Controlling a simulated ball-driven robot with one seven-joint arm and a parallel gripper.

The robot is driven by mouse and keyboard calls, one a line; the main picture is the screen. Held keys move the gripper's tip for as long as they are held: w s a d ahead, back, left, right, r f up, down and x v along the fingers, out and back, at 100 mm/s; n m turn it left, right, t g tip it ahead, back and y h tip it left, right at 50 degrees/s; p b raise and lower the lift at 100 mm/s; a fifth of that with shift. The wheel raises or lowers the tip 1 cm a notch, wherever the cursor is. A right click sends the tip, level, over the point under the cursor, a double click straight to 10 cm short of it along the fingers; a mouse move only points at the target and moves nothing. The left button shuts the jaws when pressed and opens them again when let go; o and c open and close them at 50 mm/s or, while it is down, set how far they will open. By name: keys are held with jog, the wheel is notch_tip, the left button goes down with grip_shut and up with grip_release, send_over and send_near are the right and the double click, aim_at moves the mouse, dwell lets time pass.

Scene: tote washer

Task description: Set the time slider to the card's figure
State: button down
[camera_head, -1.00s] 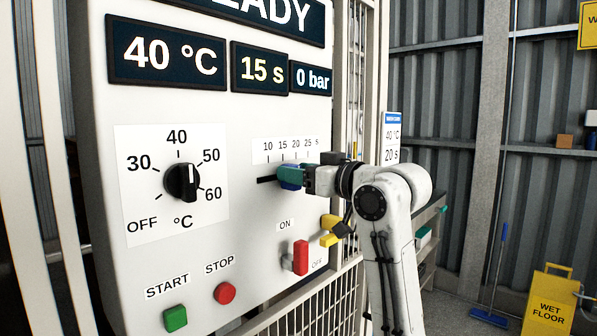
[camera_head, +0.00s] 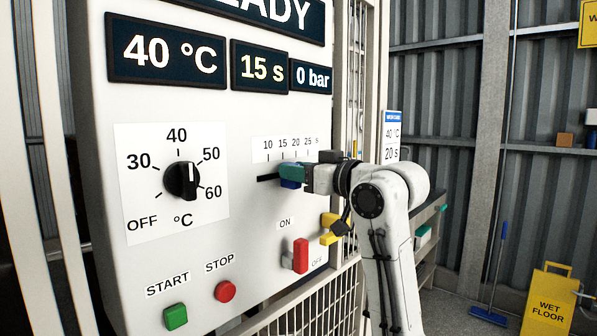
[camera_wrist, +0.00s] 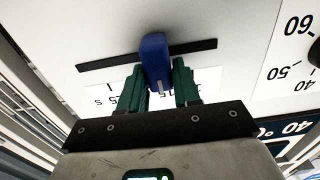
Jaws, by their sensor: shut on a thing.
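The time slider's blue knob (camera_head: 291,184) sits in a black slot below a scale marked 10, 15, 20, 25 s (camera_head: 287,146). From this angle it appears between the 15 and 20 marks. The time display (camera_head: 261,68) reads 15 s. The card (camera_head: 392,134) at the panel's right reads 40 °C and 20 s. My gripper (camera_head: 292,171) is at the knob, its green fingers shut on it. In the wrist view the fingers (camera_wrist: 157,88) stand on both sides of the blue knob (camera_wrist: 154,50) and cover part of the scale.
On the same panel are a temperature dial (camera_head: 182,180) pointing near 40–50, a red ON/OFF lever (camera_head: 300,256), a green START button (camera_head: 175,316) and a red STOP button (camera_head: 225,291). A yellow handle (camera_head: 331,229) is below my gripper. A wet-floor sign (camera_head: 549,302) stands far right.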

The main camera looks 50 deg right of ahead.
jog(key=d, duration=0.4)
jog(key=shift+p, duration=0.4)
jog(key=c, duration=0.9)
grip_release()
jog(key=s, duration=0.5)
jog(key=s+b, duration=0.1)
jog(key=s, duration=0.4)
jog(key=shift+s+d, duration=0.2)
jog(key=shift+s, duration=0.15)
